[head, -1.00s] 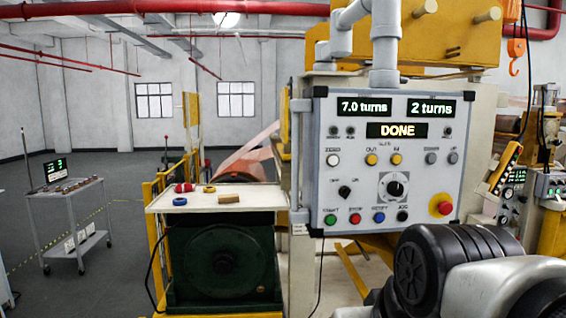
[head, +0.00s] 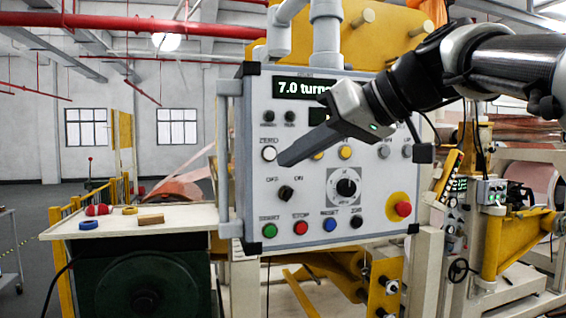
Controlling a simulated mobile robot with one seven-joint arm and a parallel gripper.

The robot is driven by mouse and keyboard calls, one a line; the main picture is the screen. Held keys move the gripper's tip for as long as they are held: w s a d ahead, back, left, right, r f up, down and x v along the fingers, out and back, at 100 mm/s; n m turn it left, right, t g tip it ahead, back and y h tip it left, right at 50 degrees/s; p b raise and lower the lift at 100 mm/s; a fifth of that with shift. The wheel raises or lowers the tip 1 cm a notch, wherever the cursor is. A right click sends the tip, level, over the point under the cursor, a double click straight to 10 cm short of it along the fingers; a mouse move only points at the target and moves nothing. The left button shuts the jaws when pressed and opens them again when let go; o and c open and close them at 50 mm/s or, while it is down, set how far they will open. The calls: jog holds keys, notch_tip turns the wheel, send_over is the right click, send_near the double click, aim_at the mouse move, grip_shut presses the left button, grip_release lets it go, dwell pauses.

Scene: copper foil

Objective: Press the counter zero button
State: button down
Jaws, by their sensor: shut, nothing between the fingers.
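The control panel (head: 255,200) is a grey box that fills the middle of the head view. The white ZERO button (head: 269,154) is on its left side, under the ZERO label. My gripper (head: 284,160) is shut and empty, reaching in from the upper right. Its tip is just right of and slightly below the button in the picture; I cannot tell whether they touch. The turns display (head: 298,87) reads 7.0, its right end hidden by my gripper. The other displays are mostly hidden behind my gripper and arm.
A black switch (head: 286,192) is below the gripper tip. Green (head: 269,230), red (head: 300,227) and blue (head: 330,224) buttons line the bottom, with a red emergency stop (head: 403,209) at right. A white table (head: 185,215) with small items stands at left.

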jog(key=shift+s, duration=0.1)
jog(key=shift+a, duration=0.1)
jog(key=p, duration=0.4)
send_near(270, 154)
jog(key=shift+w+a+f, duration=0.25)
jog(key=shift+a+f, duration=0.7)
jog(key=shift+a, duration=0.25)
jog(key=shift+w+a+f, duration=0.2)
jog(key=shift+a+f, duration=0.8)
jog(key=shift+a, duration=0.2)
jog(key=shift+w+a, duration=0.1)
jog(key=shift+w, duration=0.35)
jog(key=shift+w+a, duration=0.15)
jog(key=shift+w, duration=0.25)
dwell(0.5)
jog(key=shift+s, duration=0.1)
jog(key=shift+s+d+b, duration=0.25)
jog(key=shift+s+b, duration=0.05)
jog(key=shift+s, duration=0.45)
